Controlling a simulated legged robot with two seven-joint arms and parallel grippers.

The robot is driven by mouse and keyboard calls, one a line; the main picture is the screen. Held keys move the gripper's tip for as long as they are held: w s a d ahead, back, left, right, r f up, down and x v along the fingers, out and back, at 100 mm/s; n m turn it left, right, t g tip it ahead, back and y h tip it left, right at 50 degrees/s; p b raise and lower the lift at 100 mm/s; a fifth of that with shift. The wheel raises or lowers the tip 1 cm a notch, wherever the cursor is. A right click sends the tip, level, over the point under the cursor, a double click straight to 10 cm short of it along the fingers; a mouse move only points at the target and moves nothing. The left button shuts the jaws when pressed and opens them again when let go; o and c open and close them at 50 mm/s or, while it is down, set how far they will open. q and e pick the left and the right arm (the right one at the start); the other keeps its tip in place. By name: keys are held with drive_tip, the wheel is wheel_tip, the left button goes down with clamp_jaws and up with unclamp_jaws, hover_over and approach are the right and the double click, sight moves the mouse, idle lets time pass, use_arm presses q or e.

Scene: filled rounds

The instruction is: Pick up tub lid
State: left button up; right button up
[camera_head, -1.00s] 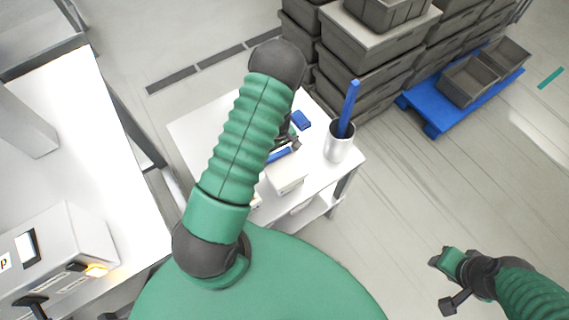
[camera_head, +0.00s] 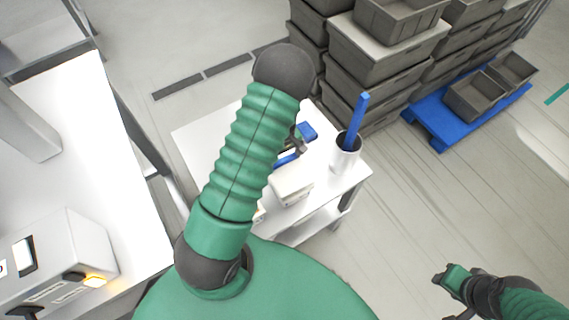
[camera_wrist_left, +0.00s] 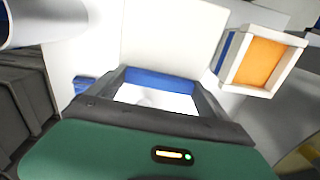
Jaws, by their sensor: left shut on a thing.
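My left gripper (camera_head: 294,150) is over the small white table, partly hidden behind my own green arm. In the left wrist view its dark fingers (camera_wrist_left: 158,98) are shut on a blue piece, which I take to be the tub lid (camera_wrist_left: 160,82). Its blue edge (camera_head: 286,160) also shows in the head view, mostly covered by the arm and gripper. A pale surface shows between the fingers below the lid. My right gripper (camera_head: 455,282) hangs over the floor at the lower right, away from the table; its jaw opening is unclear.
On the white table (camera_head: 197,132) are a white cup (camera_head: 346,155) holding a blue stick (camera_head: 356,118), a small blue block (camera_head: 307,131) and a white box (camera_head: 291,190). An orange-faced box (camera_wrist_left: 258,62) shows in the wrist view. Grey crates (camera_head: 375,65) stack behind.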

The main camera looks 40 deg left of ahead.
use_arm(q)
drive_tip(key=s+d+r+b, duration=0.2)
drive_tip(key=s+d+b, duration=0.35)
drive_tip(key=s, duration=0.85)
drive_tip(key=r+p, duration=0.1)
drive_tip(key=p, duration=0.1)
drive_tip(key=d+r+p, duration=0.1)
drive_tip(key=r+p, duration=0.2)
drive_tip(key=p, duration=0.1)
drive_tip(key=shift+s+d+r, duration=0.25)
drive_tip(key=shift+r, duration=0.1)
